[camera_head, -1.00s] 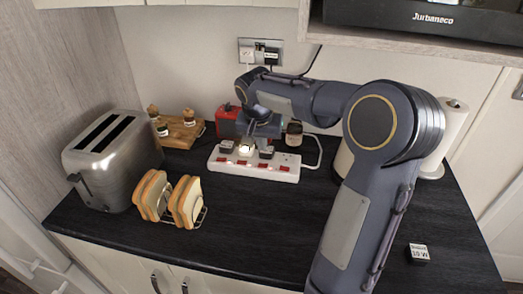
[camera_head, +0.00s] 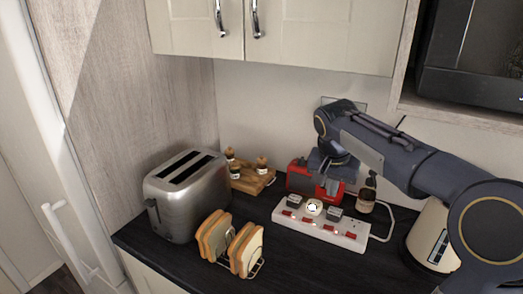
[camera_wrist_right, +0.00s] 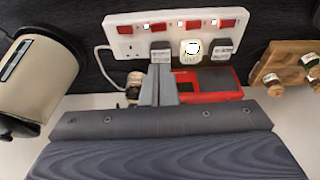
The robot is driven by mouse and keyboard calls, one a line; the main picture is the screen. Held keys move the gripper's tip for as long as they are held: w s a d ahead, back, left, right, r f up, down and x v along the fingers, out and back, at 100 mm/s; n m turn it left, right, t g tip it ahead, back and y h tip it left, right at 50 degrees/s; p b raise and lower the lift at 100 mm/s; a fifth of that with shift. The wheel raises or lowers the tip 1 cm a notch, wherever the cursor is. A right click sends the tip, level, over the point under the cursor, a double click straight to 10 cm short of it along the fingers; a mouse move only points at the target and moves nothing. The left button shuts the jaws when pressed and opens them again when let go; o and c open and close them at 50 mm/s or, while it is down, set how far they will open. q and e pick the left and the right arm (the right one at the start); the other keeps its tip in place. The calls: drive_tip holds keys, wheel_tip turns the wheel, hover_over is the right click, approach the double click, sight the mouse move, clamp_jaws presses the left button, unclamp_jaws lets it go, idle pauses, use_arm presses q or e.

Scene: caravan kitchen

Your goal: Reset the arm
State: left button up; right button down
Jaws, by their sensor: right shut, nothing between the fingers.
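My right arm reaches in from the right in the head view. Its gripper (camera_head: 331,188) points down just above the back of the white power strip, in front of the red appliance. In the right wrist view the fingers (camera_wrist_right: 161,72) are pressed together with nothing between them. The white power strip (camera_head: 345,238) lies on the counter with red switches. Dark plugs and a white plug with a lit top sit in it; the strip also shows in the right wrist view (camera_wrist_right: 125,36). My left gripper is in neither view.
A steel toaster (camera_head: 185,200) and a toast rack with bread slices (camera_head: 247,250) stand to the left. A wooden tray (camera_head: 252,180) holds small jars. The red appliance (camera_head: 300,178) is behind the strip. A cream kettle (camera_head: 428,235) stands under my arm at right. Cupboards (camera_head: 320,35) hang above.

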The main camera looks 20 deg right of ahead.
drive_tip(key=s+a+f+n+t+y, duration=0.2)
drive_tip(key=s+a+f+n+y, duration=0.1)
drive_tip(key=s+a, duration=0.6)
drive_tip(key=s+a+f+n+t+y, duration=0.1)
drive_tip(key=s+a+f+n+y, duration=0.2)
drive_tip(key=s+a, duration=0.6)
drive_tip(key=s+f+n, duration=0.2)
drive_tip(key=s+f, duration=0.1)
drive_tip(key=shift+s+f+t, duration=0.3)
drive_tip(key=shift+f+t, duration=0.05)
drive_tip(key=shift+t, duration=0.05)
